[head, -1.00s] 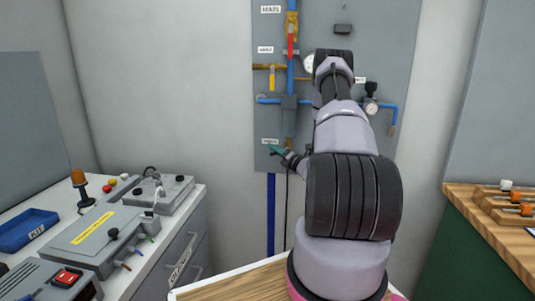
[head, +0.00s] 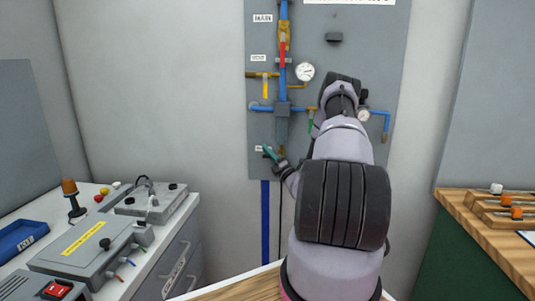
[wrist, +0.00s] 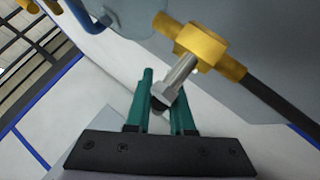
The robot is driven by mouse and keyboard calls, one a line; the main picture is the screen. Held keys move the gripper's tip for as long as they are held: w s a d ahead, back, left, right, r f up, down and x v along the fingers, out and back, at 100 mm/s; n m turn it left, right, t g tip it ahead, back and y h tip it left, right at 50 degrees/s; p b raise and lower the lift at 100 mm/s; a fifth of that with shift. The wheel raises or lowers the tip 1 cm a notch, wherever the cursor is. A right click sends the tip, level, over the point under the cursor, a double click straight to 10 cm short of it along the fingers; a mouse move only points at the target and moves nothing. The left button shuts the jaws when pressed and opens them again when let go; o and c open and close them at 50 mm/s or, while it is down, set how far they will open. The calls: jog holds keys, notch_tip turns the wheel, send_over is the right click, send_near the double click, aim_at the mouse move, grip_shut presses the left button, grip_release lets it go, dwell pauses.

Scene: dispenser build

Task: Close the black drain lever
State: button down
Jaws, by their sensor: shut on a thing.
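The drain valve shows in the wrist view as a brass body (wrist: 203,45) with a silver stem (wrist: 180,72). In the head view my gripper (head: 270,155) is at the low left part of the grey wall panel (head: 350,60), beside a small white label. The lever itself cannot be made out there.
A black pipe (wrist: 275,100) runs from the brass body in the wrist view. Above my gripper are blue pipes, a red lever (head: 282,52), a yellow lever (head: 265,88), a green lever (head: 311,121) and a round gauge (head: 305,72). A bench with grey boxes stands left.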

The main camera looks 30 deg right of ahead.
jog(key=c, duration=0.8)
grip_release()
jog(key=shift+s+f, duration=0.1)
jog(key=v, duration=1)
jog(key=shift+s+f, duration=0.15)
jog(key=shift+s, duration=0.15)
